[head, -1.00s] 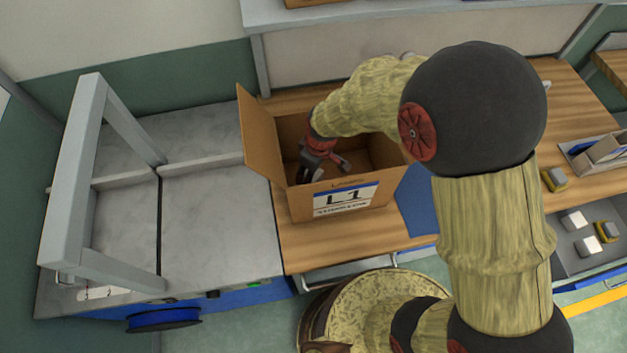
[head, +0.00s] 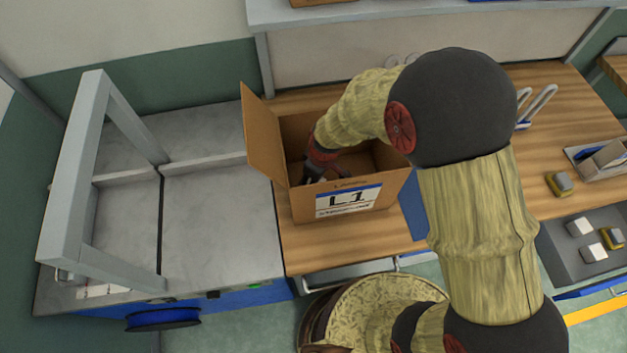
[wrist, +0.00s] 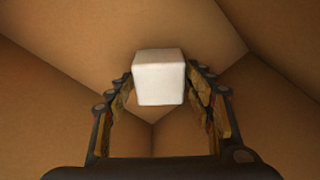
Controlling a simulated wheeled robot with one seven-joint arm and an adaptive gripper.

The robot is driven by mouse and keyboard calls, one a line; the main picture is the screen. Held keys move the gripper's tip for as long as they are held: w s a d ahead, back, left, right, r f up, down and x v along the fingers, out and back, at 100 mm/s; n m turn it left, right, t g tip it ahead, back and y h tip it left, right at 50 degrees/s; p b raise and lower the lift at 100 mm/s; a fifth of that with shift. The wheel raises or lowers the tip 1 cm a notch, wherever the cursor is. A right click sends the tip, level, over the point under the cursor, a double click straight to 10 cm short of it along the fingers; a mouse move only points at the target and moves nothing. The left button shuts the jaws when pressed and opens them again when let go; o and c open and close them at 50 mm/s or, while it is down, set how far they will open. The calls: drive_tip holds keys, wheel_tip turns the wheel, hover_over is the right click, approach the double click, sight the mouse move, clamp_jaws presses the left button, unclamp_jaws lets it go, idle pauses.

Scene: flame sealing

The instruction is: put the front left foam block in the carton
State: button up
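The open brown carton (head: 298,206), labelled L1, stands on the wooden bench. My gripper (head: 322,175) is down inside it, partly hidden by the front wall. In the wrist view, a white foam block (wrist: 158,82) sits between the fingertips of my gripper (wrist: 160,75), which look shut on its sides. Brown carton walls (wrist: 60,75) surround it. Whether the block touches the carton floor I cannot tell. The block is hidden in the head view.
A grey tray (head: 562,250) at the right holds white blocks (head: 579,226) and a yellow-and-grey piece (head: 613,238). Another such piece (head: 560,184) lies on the bench (head: 300,246). A carton flap (head: 258,135) stands up at the left. A grey metal frame (head: 70,190) stands farther left.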

drive_tip(key=shift+o, duration=0.9)
drive_tip(key=shift+r, duration=0.55)
wheel_tip(320, 180, up, 11)
drive_tip(key=d+p, duration=0.1)
drive_tip(key=p, duration=0.1)
drive_tip(key=shift+s+d, duration=0.3)
drive_tip(key=shift+s, duration=0.15)
drive_tip(key=shift+r, duration=0.15)
drive_tip(key=s+d+r+m+t, duration=0.1)
drive_tip(key=s+d+r+m, duration=0.15)
drive_tip(key=d+r, duration=0.45)
drive_tip(key=s+d+r+m+t, duration=0.1)
drive_tip(key=d+r+m, duration=0.25)
drive_tip(key=r, duration=0.65)
drive_tip(key=s+d+r+m+t+h, duration=0.1)
drive_tip(key=s+d+r+m+t, duration=0.1)
drive_tip(key=s+d+r+m, duration=0.4)
drive_tip(key=s+d+r, duration=0.1)
drive_tip(key=s+d, duration=0.3)
drive_tip(key=s, duration=0.1)
drive_tip(key=shift+r+t+h, duration=0.25)
drive_tip(key=shift+t+h, duration=0.05)
